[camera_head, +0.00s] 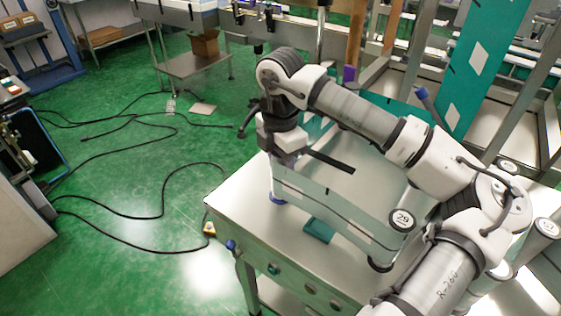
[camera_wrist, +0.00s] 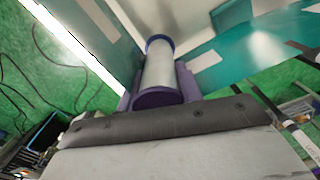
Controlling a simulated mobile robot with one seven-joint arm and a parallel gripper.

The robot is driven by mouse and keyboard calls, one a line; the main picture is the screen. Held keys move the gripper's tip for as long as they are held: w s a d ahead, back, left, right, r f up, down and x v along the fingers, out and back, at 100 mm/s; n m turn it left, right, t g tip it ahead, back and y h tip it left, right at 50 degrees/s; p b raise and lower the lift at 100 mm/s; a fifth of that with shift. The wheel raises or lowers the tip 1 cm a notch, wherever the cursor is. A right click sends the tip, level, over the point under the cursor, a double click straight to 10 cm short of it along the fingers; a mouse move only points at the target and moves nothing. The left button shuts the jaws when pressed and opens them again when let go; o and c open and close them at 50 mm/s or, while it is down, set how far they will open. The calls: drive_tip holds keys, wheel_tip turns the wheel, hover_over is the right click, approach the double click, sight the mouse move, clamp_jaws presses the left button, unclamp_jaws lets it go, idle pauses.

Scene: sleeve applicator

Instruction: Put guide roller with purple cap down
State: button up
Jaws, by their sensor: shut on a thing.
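The guide roller (camera_wrist: 158,70) is a pale grey cylinder with a purple cap at its near end and a blue-purple rim at its far end. My gripper (camera_wrist: 157,93) is shut on it near the purple cap, with a purple finger on each side. In the head view, my gripper (camera_head: 283,158) points down over the far left part of the white table. The roller (camera_head: 279,182) hangs below it, roughly upright, its blue lower end close to the tabletop. I cannot tell whether that end touches the table.
A teal web (camera_head: 477,70) rises behind on a metal frame. Black cables lie on the green floor.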

drive_tip(key=o, duration=1.1)
drive_tip(key=shift+f, duration=0.1)
drive_tip(key=shift+c, duration=0.2)
wheel_tip(320, 180, up, 12)
drive_tip(key=shift+r+b, duration=0.15)
drive_tip(key=shift+b, duration=0.2)
